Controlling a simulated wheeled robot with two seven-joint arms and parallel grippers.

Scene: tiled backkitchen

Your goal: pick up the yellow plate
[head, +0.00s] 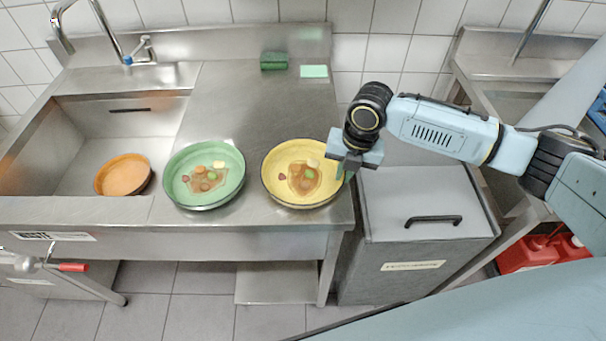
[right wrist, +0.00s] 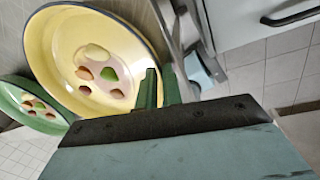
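The yellow plate (head: 271,187) is a deep round dish on the steel counter, near its right front corner. Food scraps lie in it: brown sauce with red, green and pale pieces. My right gripper (head: 346,172) is at the plate's right rim. In the right wrist view the yellow plate (right wrist: 57,45) shows its rim running between the two green fingers (right wrist: 160,88). One finger is inside the plate and one outside, with only a narrow gap, and they look closed on the rim. My left gripper is not in view.
A green plate (head: 237,184) with food scraps stands just left of the yellow one. An orange bowl (head: 123,175) lies in the sink (head: 75,182). A green sponge (head: 273,61) and a light green cloth (head: 314,71) are at the back. A grey lidded bin (head: 415,252) stands right of the counter.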

